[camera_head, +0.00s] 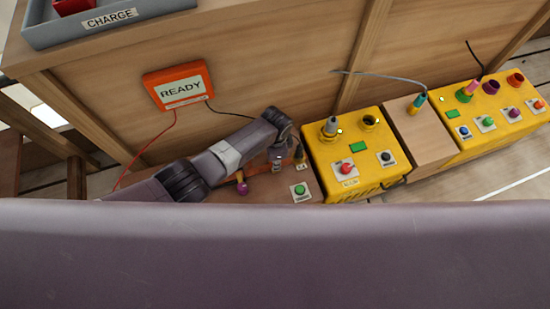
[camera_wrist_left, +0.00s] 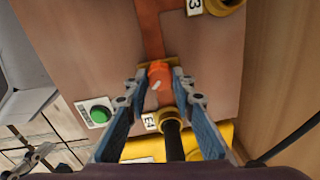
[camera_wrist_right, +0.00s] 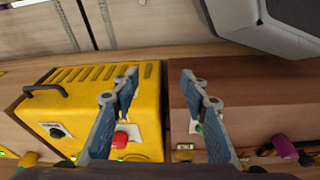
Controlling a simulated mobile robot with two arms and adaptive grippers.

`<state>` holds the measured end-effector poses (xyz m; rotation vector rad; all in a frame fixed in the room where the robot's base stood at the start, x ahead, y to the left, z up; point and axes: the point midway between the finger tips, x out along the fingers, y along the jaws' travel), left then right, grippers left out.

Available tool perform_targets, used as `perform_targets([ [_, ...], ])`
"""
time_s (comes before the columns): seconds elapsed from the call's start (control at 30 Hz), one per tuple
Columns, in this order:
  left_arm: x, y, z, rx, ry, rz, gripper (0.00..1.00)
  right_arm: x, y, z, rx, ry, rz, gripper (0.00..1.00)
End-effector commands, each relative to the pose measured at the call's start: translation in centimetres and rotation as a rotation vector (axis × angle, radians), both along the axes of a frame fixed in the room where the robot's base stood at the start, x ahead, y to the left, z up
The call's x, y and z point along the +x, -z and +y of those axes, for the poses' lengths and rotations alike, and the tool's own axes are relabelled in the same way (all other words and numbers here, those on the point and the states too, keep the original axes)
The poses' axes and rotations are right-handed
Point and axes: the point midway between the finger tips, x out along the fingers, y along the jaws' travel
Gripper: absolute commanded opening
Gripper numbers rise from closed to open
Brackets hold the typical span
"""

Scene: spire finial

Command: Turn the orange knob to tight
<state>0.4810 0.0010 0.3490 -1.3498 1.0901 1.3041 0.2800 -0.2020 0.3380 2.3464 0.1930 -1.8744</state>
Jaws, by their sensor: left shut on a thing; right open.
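In the left wrist view the orange knob (camera_wrist_left: 159,77), with a pale mark on its top, sits between the fingertips of my left gripper (camera_wrist_left: 158,86). The fingers are shut on it from both sides. In the head view my left arm reaches over the brown panel (camera_head: 255,186) and largely hides the knob. My right gripper (camera_wrist_right: 160,82) is open and empty in the right wrist view, above the edge between a yellow box (camera_wrist_right: 85,95) and the brown panel. No tight marking is readable.
A green button (camera_wrist_left: 100,114) lies left of the knob; a dark rod in a brass collar (camera_wrist_left: 170,116) stands close to it. In the head view a yellow box (camera_head: 325,155) stands right of the panel, and an orange READY sign (camera_head: 150,90) is on the wooden wall.

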Motion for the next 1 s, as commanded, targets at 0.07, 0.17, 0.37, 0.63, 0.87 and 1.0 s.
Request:
perform_targets([
  [0.07,-0.13,-0.01,0.0,-0.001,0.071,0.003,0.0,-0.1,0.23,0.01,0.0,0.0,0.001,0.41],
  [0.17,-0.15,0.0,0.03,-0.001,0.165,0.003,0.0,-0.3,0.57,-0.03,0.0,-0.001,0.005,0.41],
  [0.37,-0.16,0.02,0.05,-0.001,0.353,0.001,0.0,-0.34,0.86,-0.03,0.0,-0.001,0.003,0.41],
  [0.63,-0.21,0.05,0.05,-0.002,0.572,0.001,0.0,-0.43,0.98,-0.04,0.0,-0.001,0.005,0.41],
  [0.87,-0.24,0.05,0.08,-0.002,0.694,0.002,0.0,-0.31,0.75,0.0,0.0,-0.001,0.006,0.41],
  [1.0,-0.26,0.04,0.09,-0.002,0.739,0.002,0.0,-0.19,0.56,0.02,0.0,-0.001,0.004,0.41],
])
